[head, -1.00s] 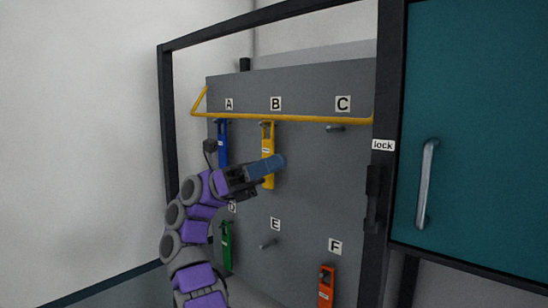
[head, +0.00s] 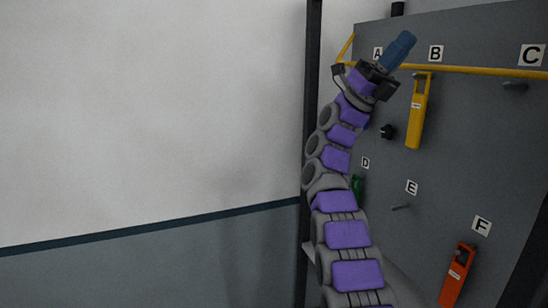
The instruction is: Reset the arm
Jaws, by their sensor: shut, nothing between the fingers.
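My purple and grey arm rises from the bottom of the head view. My gripper (head: 404,42), with blue fingers, is at its upper end, shut and empty. It points up and to the right, in front of the yellow rail and near label A. The grey tool board (head: 460,160) stands behind it. A yellow tool (head: 416,112) hangs under label B, to the right of my gripper and apart from it in the picture.
An orange tool (head: 457,276) hangs under label F. A green tool (head: 358,188) is partly hidden by my arm under label D. Pegs at C (head: 514,86) and E (head: 401,206) are bare. A yellow rail (head: 475,70) crosses the board. The left side shows only wall.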

